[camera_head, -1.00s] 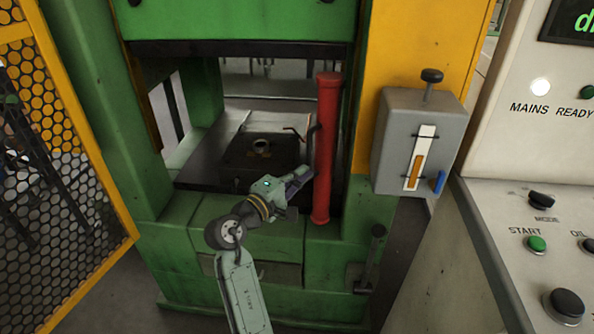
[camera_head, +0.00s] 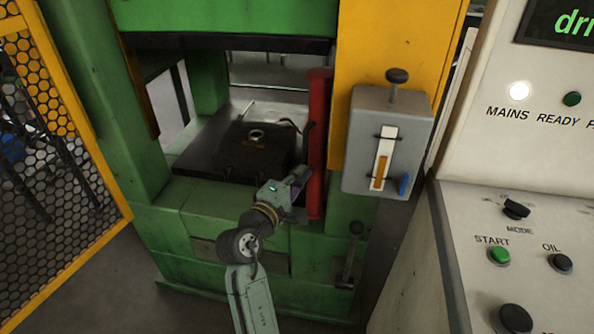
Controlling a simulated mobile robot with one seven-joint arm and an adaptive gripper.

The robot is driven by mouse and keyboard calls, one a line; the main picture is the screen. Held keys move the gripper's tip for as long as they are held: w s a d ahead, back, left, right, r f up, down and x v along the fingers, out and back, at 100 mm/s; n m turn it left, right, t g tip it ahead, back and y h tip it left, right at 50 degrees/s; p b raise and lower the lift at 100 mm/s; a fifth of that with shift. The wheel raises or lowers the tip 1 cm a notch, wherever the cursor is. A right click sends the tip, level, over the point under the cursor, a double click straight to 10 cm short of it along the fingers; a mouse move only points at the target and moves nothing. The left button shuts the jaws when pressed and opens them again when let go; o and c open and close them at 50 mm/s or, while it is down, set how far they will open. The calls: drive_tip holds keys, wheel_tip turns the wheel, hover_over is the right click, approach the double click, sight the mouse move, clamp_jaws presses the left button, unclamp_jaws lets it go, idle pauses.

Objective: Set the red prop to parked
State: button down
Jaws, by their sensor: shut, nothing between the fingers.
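The red prop (camera_head: 318,140) is a thick red post standing upright at the right front of the green press opening, beside the yellow panel. A thin dark handle (camera_head: 307,138) sticks out from its left side. My gripper (camera_head: 300,182) is at the prop's left side, on its lower half. Its fingers are small and partly dark in the view, and I see nothing held in them. Whether the fingertips touch the prop, I cannot tell.
A grey box with a sight gauge (camera_head: 384,158) hangs right of the prop. A lever (camera_head: 349,255) stands low on the press. The control panel (camera_head: 530,240) fills the right, and a yellow mesh guard (camera_head: 60,150) the left. The dark die block (camera_head: 250,150) sits on the bed.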

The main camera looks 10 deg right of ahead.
drive_tip(key=shift+s+d+f, duration=0.1)
drive_tip(key=shift+s+d, duration=0.05)
drive_tip(key=shift+d, duration=0.35)
drive_tip(key=shift+a, duration=0.15)
